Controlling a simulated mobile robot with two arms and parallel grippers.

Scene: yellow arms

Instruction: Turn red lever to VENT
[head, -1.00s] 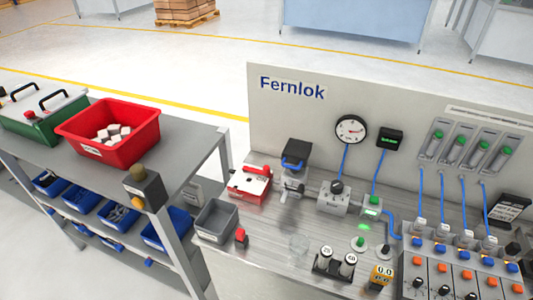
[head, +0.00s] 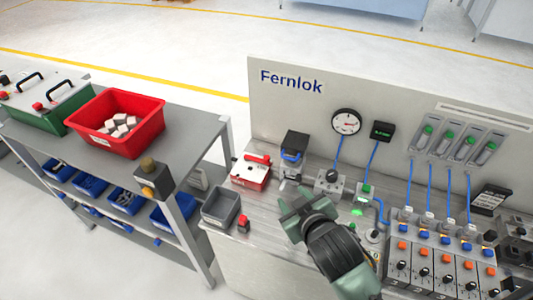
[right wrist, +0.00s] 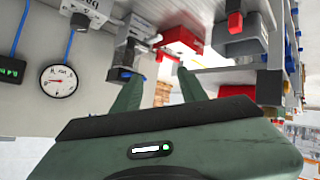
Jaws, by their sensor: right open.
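A red box (head: 250,172) with a white top stands at the left end of the bench, by the back panel. A red lever (head: 258,158) lies across its top; any VENT marking is too small to read. My right gripper (head: 298,200) is over the bench, to the right of and nearer than the red box, apart from it. In the right wrist view, which is turned over, the gripper (right wrist: 161,72) has its two fingers spread and nothing between them. The red box (right wrist: 182,41) shows beyond the fingertips. My left gripper is not in view.
A grey bin (head: 221,207) and a small red knob (head: 243,225) stand in front of the red box. A valve with a blue handle (head: 293,154) and a gauge (head: 346,122) are to its right. A shelf with a red bin (head: 118,125) stands left.

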